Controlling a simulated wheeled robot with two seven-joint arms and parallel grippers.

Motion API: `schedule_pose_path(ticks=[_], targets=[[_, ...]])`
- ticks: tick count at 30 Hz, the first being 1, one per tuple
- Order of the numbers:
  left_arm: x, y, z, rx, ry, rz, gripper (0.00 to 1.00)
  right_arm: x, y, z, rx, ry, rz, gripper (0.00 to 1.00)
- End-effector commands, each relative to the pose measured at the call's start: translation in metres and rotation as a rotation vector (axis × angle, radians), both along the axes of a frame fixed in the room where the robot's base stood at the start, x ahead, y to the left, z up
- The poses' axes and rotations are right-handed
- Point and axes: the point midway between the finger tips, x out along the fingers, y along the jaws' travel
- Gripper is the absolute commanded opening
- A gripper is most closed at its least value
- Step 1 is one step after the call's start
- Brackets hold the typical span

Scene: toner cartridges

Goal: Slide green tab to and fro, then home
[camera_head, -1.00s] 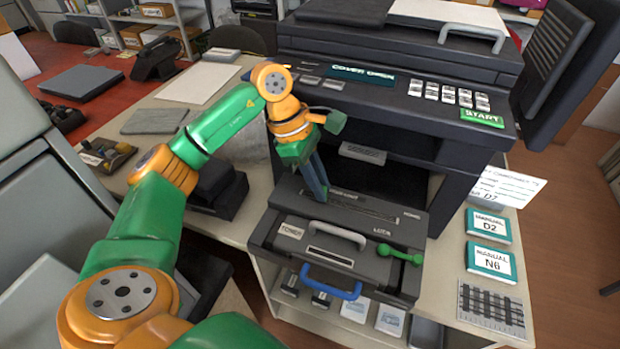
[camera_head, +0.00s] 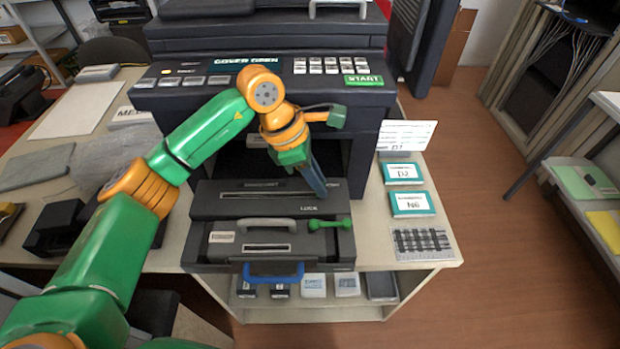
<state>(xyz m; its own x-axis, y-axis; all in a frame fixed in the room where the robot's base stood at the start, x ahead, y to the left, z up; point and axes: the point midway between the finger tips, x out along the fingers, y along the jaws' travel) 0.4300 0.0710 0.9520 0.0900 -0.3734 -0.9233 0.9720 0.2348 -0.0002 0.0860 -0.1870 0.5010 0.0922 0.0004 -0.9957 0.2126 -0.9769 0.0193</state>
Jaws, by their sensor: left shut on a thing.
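My left gripper (camera_head: 321,188) points down onto the dark top of the pulled-out toner unit (camera_head: 215,207), at the right end of its slot. It is shut on the green tab, which its fingers hide. A label at the right end of the slot is partly covered by the fingers. A separate green lever (camera_head: 331,225) lies in front, below the LOCK lettering. My right gripper is not in view.
A grey handle (camera_head: 267,226) and a blue handle (camera_head: 273,273) are on the unit's front. The printer body (camera_head: 345,150) rises behind, its panel reading COVER OPEN. Manuals D2 (camera_head: 403,173) and N6 (camera_head: 411,204) lie on the counter at right. Open floor is further right.

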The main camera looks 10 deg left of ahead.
Motion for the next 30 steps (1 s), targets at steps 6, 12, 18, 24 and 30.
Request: schedule_pose_path(ticks=[6,12,18,24,30], targets=[[0.0,-0.001,0.001,-0.006,-0.002,-0.002,0.25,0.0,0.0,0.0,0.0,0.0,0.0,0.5],[0.0,-0.001,0.001,-0.004,-0.002,-0.002,0.5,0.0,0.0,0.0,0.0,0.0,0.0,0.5],[0.0,0.0,0.002,-0.003,-0.002,-0.001,0.5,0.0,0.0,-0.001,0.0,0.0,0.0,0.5],[-0.002,0.014,0.036,-0.003,-0.007,0.0,0.5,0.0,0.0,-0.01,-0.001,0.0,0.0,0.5],[-0.006,0.024,0.063,-0.002,-0.003,-0.001,0.5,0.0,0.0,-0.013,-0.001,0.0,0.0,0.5]])
